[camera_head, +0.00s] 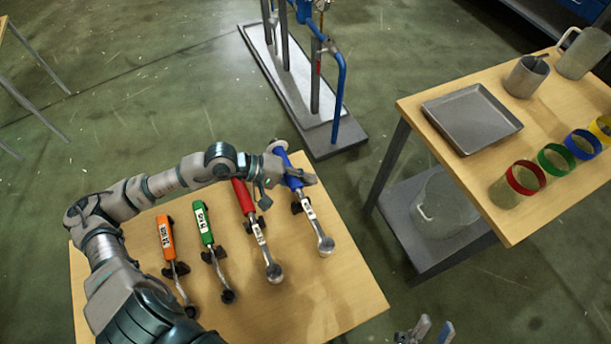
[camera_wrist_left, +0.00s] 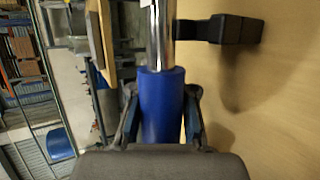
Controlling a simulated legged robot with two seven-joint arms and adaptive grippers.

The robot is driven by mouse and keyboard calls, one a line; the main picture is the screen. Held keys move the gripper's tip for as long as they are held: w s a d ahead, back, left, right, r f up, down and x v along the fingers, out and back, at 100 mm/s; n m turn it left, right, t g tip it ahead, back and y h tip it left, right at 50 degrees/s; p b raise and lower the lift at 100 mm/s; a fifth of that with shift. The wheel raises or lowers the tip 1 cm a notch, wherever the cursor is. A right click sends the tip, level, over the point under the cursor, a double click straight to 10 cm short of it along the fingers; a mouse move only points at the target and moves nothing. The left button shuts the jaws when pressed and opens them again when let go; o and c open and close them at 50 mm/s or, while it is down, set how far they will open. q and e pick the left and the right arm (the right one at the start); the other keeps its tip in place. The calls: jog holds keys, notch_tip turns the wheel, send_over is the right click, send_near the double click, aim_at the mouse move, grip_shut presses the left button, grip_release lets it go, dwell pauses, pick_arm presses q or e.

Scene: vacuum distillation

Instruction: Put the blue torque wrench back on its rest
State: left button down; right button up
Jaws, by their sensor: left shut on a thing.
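The blue torque wrench (camera_head: 309,211) is over the right part of the wooden table, its round metal head toward the front right. My left gripper (camera_head: 285,178) is shut on its blue handle, which also shows between the fingers in the left wrist view (camera_wrist_left: 162,108). A black rest (camera_head: 297,207) is beside the wrench's shaft; in the left wrist view the black rest (camera_wrist_left: 220,29) meets the shaft's right side. I cannot tell whether the wrench's weight is on it. My right gripper (camera_head: 428,331) is at the bottom edge, its fingers apart and empty.
Red (camera_head: 244,197), green (camera_head: 204,224) and orange (camera_head: 166,238) wrenches lie to the left on black rests. The wooden table (camera_head: 340,300) is clear at front right. A second table (camera_head: 440,130) with a metal tray and colored-rim beakers stands right. A stand with blue pipework (camera_head: 340,90) is behind.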

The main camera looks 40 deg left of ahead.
pick_arm(q)
jog(key=shift+a, duration=0.25)
pick_arm(e)
jog(key=shift+w+a, duration=0.15)
jog(key=shift+a, duration=0.15)
pick_arm(q)
jog(key=shift+d, duration=0.25)
pick_arm(e)
jog(key=shift+f, duration=0.2)
pick_arm(q)
jog(key=shift+r, duration=0.1)
pick_arm(e)
jog(key=shift+d, duration=0.15)
pick_arm(q)
jog(key=shift+a+b, duration=0.15)
jog(key=shift+b, duration=0.25)
pick_arm(e)
jog(key=shift+f, duration=0.35)
pick_arm(q)
jog(key=shift+f, duration=0.25)
pick_arm(e)
jog(key=shift+f, duration=0.2)
